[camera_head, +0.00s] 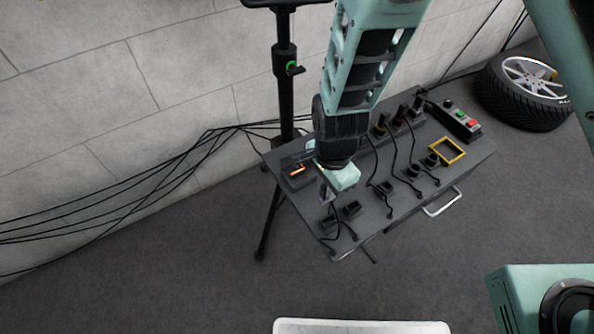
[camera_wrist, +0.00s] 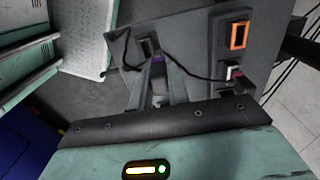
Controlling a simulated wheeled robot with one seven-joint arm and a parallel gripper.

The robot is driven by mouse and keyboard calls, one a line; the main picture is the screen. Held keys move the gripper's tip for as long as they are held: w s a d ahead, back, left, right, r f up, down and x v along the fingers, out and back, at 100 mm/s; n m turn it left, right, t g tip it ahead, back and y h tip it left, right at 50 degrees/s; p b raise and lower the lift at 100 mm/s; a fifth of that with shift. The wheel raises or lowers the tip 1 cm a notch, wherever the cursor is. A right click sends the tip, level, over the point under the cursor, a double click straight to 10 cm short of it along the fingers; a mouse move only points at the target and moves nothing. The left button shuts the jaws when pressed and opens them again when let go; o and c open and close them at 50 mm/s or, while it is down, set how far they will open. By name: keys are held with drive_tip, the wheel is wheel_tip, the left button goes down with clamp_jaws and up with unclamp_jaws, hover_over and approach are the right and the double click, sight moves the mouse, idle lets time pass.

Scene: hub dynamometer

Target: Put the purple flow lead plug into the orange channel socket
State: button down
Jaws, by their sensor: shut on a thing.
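My gripper (camera_wrist: 158,78) is shut on the purple flow lead plug (camera_wrist: 158,60), which shows as a dark piece with purple at the fingertips. A dark cable runs from the plug area to the right. The orange channel socket (camera_wrist: 239,35) is an orange rectangular frame on a dark block, right of and apart from the plug. In the head view the gripper (camera_head: 325,188) is above the near left part of the grey bench, and the orange socket (camera_head: 297,170) is up and left of it. The plug is mostly hidden by the fingers there.
The grey bench (camera_head: 395,215) carries several black holders with cables, a yellow frame (camera_head: 447,151) and a button box (camera_head: 455,120). A black holder (camera_wrist: 150,46) lies just beyond the plug. A black stand (camera_head: 286,100) rises behind the bench. A tyre (camera_head: 525,92) lies at the right.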

drive_tip(key=w+a+p, duration=0.4)
drive_tip(key=w+a, duration=0.3)
drive_tip(key=w, duration=0.3)
drive_tip(key=shift+w+a, duration=0.15)
drive_tip(key=shift+w, duration=0.25)
idle(1.0)
drive_tip(key=shift+f, duration=0.45)
drive_tip(key=shift+f, duration=0.1)
idle(0.7)
drive_tip(key=shift+f+b, duration=0.65)
drive_tip(key=shift+f, duration=0.45)
drive_tip(key=shift+f, duration=0.3)
